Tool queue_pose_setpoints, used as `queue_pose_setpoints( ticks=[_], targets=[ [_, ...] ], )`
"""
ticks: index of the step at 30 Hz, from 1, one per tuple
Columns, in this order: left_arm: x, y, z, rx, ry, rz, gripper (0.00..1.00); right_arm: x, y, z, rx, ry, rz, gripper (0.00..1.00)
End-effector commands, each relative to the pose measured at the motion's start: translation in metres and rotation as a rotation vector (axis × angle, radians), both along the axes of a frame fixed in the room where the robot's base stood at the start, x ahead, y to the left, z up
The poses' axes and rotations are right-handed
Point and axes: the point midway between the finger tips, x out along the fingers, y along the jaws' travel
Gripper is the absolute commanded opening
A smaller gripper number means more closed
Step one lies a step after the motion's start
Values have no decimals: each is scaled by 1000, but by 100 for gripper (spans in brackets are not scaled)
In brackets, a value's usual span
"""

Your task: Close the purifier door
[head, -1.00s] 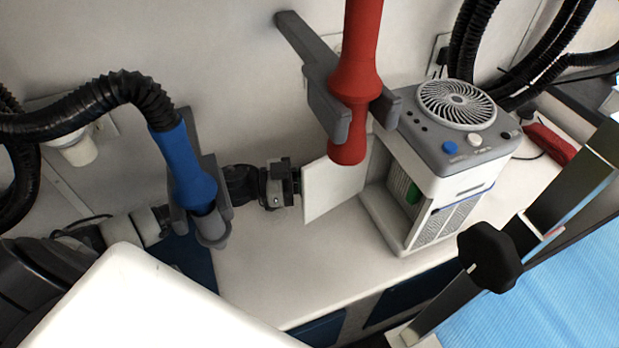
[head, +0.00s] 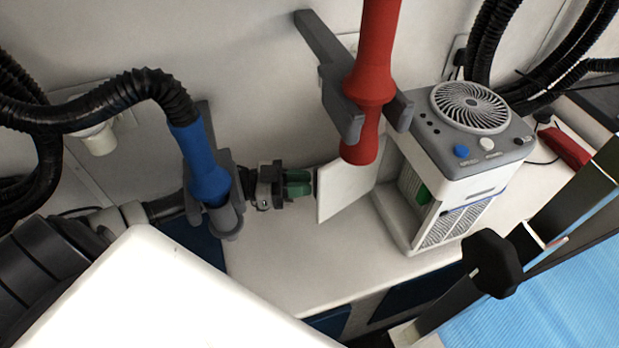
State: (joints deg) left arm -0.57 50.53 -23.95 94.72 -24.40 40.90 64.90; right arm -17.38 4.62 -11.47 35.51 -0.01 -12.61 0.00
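The purifier (head: 465,165) is a white and grey box with a round fan grille on top. It stands on the white counter by the wall. Its white door (head: 345,190) stands open, swung out to the left, and the inside shows a green part (head: 421,194). My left gripper (head: 300,183), with green fingers, is just left of the door's free edge. I cannot tell whether it touches the door or how far its fingers are apart. My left arm passes behind the blue dryer nozzle. My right gripper is not in view.
A blue nozzle (head: 205,170) on a black hose hangs in a grey holder at left. A red nozzle (head: 370,85) hangs in another holder, partly in front of the door's upper part. The counter (head: 290,265) is clear before the door. A red object (head: 566,147) lies right of the purifier.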

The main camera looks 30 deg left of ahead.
Motion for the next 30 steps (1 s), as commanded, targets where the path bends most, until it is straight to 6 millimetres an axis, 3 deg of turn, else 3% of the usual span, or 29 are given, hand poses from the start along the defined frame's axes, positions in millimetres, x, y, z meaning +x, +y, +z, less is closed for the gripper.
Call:
queue_pose_setpoints(
  ticks=[14, 30],
  targets=[
    [-24, 21, 1, 1, 1, 2, 22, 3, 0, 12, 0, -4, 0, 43],
    [-26, 24, 1, 1, -2, 3, 22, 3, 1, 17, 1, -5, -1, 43]
  ],
)
